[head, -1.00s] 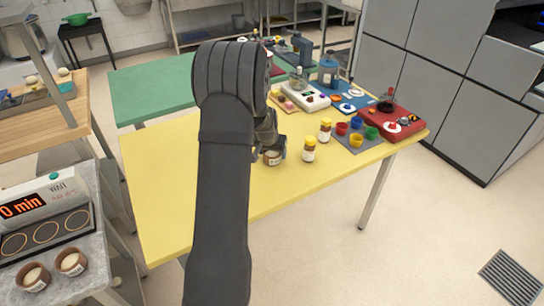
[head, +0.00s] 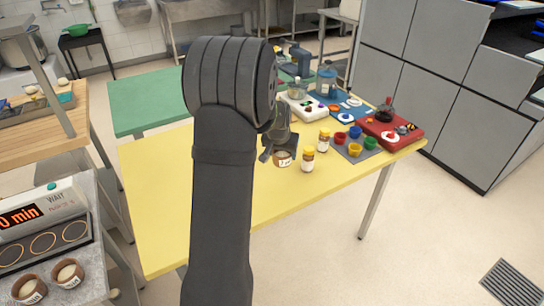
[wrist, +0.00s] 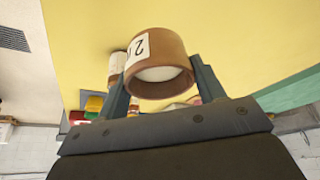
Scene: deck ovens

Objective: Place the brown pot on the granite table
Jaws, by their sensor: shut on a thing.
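A small brown pot (head: 283,159) with a white label and pale filling is at my gripper (head: 277,148) over the yellow table. The wrist view shows the pot (wrist: 160,62) between the two fingers of my gripper (wrist: 160,80), which is shut on it. Whether the pot touches the tabletop is hard to tell. The granite table (head: 95,257) is the grey speckled surface at the lower left. Two similar brown pots (head: 28,290) stand on its front part, beside a unit with a red display (head: 40,212).
Coloured cups (head: 355,147) and a red board (head: 388,133) lie farther right. The yellow table's left part is clear. A wooden counter (head: 50,125) stands behind the granite table.

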